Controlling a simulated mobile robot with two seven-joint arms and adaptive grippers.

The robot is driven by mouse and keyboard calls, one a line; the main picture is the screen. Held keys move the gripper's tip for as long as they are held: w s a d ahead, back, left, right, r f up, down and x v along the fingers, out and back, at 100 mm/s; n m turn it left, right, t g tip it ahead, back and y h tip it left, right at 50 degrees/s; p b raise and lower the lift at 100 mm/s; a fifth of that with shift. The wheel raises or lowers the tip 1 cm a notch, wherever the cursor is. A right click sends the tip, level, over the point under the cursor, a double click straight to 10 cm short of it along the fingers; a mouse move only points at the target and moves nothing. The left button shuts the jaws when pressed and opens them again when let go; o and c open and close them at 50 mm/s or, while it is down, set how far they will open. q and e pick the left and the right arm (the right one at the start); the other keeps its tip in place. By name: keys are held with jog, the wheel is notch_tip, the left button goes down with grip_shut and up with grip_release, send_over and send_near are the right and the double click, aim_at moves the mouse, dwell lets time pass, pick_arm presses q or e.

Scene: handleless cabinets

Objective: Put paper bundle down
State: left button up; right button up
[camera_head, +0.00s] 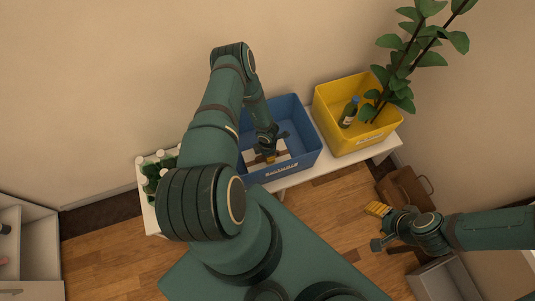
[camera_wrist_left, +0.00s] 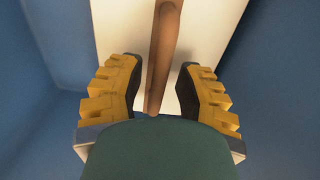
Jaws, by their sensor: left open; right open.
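The paper bundle is a white stack with a brown strap or cord across it. It lies inside the blue bin (camera_head: 308,163), partly hidden by my left arm; its white face (camera_wrist_left: 217,28) fills the middle of the left wrist view. My left gripper (camera_head: 268,158) reaches down into the bin at the bundle. Its yellow-padded fingers (camera_wrist_left: 158,75) are open, one on each side of the brown strap (camera_wrist_left: 164,50), with gaps between. My right gripper (camera_head: 377,227) is open and empty, away to the lower right above the floor.
A yellow bin (camera_head: 363,142) with a green bottle (camera_head: 349,112) stands right of the blue bin on a white bench (camera_head: 388,146). Several green bottles (camera_head: 150,170) stand at the bench's left end. A leafy plant (camera_head: 425,35) overhangs the yellow bin. A brown bag (camera_head: 404,188) lies near my right gripper.

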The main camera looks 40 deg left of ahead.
pick_arm(q)
jog(key=shift+r, duration=0.2)
notch_tip(320, 180, up, 12)
jog(key=p, duration=0.4)
jog(key=w+d+r+m+t+h, duration=0.1)
jog(key=w+d+r+m+t, duration=0.1)
jog(key=d+r+m, duration=1.1)
jog(key=s+d+r+m+h, duration=0.1)
jog(key=s+d+r+m, duration=0.2)
jog(key=d+m, duration=0.3)
jog(key=s+d+r+m+h, duration=0.1)
jog(key=s+d+r+m, duration=0.2)
jog(key=d+m, duration=0.3)
jog(key=r+m, duration=0.1)
jog(key=m, duration=0.3)
jog(key=shift+s+r+h, duration=0.25)
jog(key=shift+s+h, duration=0.1)
jog(key=shift+h, duration=0.05)
